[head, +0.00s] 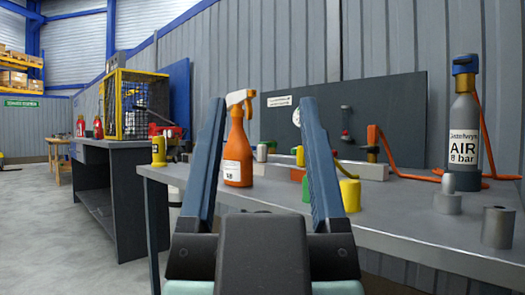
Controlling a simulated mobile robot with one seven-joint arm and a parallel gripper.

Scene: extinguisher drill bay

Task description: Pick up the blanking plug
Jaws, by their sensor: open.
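I cannot tell for certain which small part is the blanking plug. A grey stepped plug-like piece (447,202) stands upright on the grey bench (400,222), right of my gripper. A plain grey cylinder (497,228) stands nearer the bench's front edge. A yellow cap-like piece (350,196) stands just right of my right finger. A green piece (305,189) is partly hidden behind that finger.
An orange spray bottle (238,150) appears between my fingers, standing on the bench. An air bottle (464,128) with an orange hose stands at the right. A manifold bar (357,168) lies before a dark panel (392,110). Another bench (115,150) stands left, with clear floor (50,240) beside it.

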